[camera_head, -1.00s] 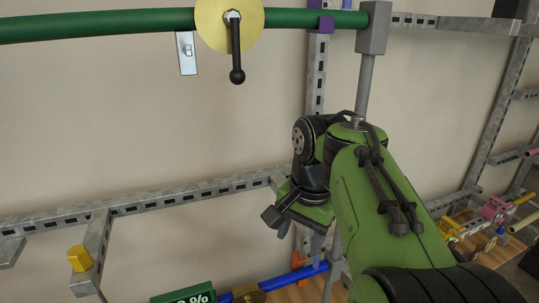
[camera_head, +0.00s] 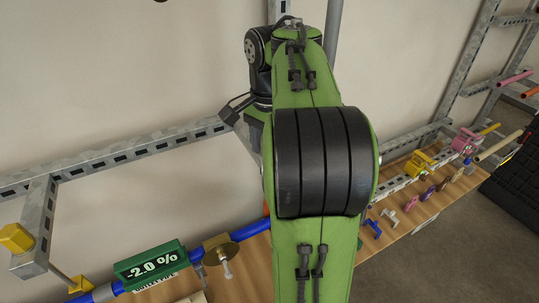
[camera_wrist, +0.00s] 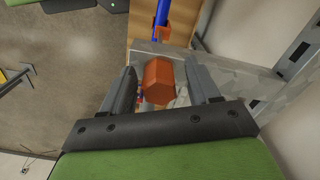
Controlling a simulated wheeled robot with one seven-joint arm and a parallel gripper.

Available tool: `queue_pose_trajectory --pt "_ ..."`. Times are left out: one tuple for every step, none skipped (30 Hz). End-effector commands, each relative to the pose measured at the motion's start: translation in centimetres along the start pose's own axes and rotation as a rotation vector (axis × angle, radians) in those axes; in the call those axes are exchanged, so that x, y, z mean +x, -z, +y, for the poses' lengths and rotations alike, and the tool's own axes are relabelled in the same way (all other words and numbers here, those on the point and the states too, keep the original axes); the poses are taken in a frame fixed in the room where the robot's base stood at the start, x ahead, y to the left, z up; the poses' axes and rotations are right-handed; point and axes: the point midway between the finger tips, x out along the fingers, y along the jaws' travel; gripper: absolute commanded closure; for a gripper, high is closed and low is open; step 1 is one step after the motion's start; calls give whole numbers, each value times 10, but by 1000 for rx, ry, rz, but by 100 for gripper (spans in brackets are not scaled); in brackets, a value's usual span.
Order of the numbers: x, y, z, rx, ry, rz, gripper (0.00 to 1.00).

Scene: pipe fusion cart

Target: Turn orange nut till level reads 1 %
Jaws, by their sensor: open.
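The orange nut (camera_wrist: 158,80) is a hexagonal block and shows in the wrist view between the two fingers of my gripper (camera_wrist: 162,72). There are visible gaps on both sides, and I cannot tell whether either finger touches it. My gripper is open. In the head view my gripper (camera_head: 236,108) is partly hidden behind my green arm, and the nut is not visible there. The green level display (camera_head: 152,265) reads -2.0 % and sits by the blue pipe at the lower left.
A grey slotted metal frame (camera_head: 120,155) runs along the wall. Yellow blocks (camera_head: 15,237) sit at the left. A brass disc valve (camera_head: 221,250) is on the blue pipe (camera_head: 252,229). Several small coloured parts lie on the wooden shelf (camera_head: 405,222) at the right.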

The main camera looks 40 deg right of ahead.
Motion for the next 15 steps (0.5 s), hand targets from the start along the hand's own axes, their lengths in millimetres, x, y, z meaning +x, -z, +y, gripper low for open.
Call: queue_pose_trajectory --pt "0 0 0 0 1 0 39" --pt "0 0 0 0 1 0 39" --pt "-1 0 0 0 1 0 39" --pt "-1 0 0 0 1 0 39" --pt "-2 0 0 0 1 0 39" --pt "-2 0 0 -1 1 0 39" --pt "-2 0 0 -1 1 0 41" --pt "-2 0 0 -1 1 0 45" --pt "-2 0 0 -1 1 0 52" --pt "-2 0 0 -1 1 0 56" --pt "-2 0 0 -1 1 0 61" --pt "-2 0 0 -1 1 0 67" --pt "-2 0 0 -1 1 0 72" --pt "-2 0 0 -1 1 0 76" --pt "-2 0 0 -1 1 0 82"
